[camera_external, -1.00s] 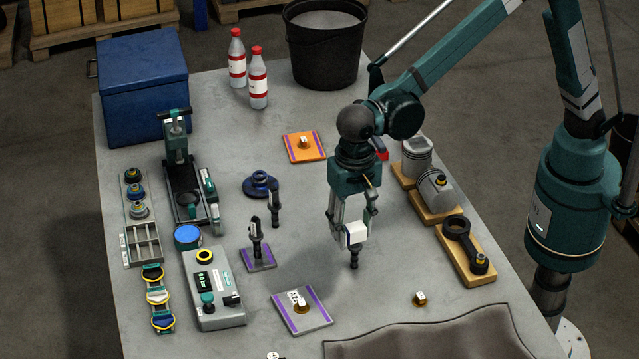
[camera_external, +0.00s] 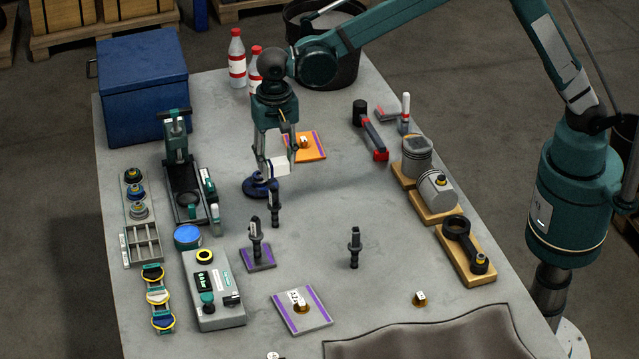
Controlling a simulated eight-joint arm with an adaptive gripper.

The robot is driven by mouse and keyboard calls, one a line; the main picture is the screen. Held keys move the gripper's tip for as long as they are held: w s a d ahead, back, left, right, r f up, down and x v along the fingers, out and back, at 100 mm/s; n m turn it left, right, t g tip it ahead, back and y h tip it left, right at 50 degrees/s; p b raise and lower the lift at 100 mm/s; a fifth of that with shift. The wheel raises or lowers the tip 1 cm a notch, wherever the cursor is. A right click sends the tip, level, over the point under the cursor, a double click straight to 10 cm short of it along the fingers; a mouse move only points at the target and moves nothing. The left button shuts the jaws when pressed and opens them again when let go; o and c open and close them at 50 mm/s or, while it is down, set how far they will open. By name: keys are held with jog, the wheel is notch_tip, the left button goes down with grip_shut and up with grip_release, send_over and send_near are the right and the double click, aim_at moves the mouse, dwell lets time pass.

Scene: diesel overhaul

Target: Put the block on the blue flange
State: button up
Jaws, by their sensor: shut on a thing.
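The white block (camera_external: 276,167) is held between the fingers of my gripper (camera_external: 272,164), which is shut on it. The dark blue flange (camera_external: 258,189) lies on the grey table, left of its middle. The block overlaps the upper right edge of the flange in the picture. A finger and the block hide part of the flange's top. I cannot tell whether the block touches the flange or hangs just above it.
An upright dark injector (camera_external: 275,207) stands close to the flange's right front. An orange plate (camera_external: 317,147) lies behind my gripper, with a small part on it. Another upright injector (camera_external: 354,248) stands farther right.

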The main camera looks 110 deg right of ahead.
jog(key=d+p, duration=0.1)
jog(key=d, duration=1.9)
jog(key=shift+w+d+f, duration=0.1)
jog(key=shift+d+f, duration=0.05)
jog(key=shift+f, duration=0.75)
jog(key=shift+w+d+f, duration=0.1)
jog(key=shift+d+f, duration=0.1)
jog(key=shift+f, duration=0.7)
jog(key=shift+w+d+f, duration=0.1)
jog(key=shift+d+f, duration=0.05)
jog(key=shift+f, duration=0.75)
send_over(260, 175)
jog(key=shift+d+f, duration=0.1)
jog(key=shift+f, duration=3.05)
jog(key=shift+f+p, duration=0.35)
jog(key=shift+f, duration=1.5)
jog(key=shift+f, duration=0.1)
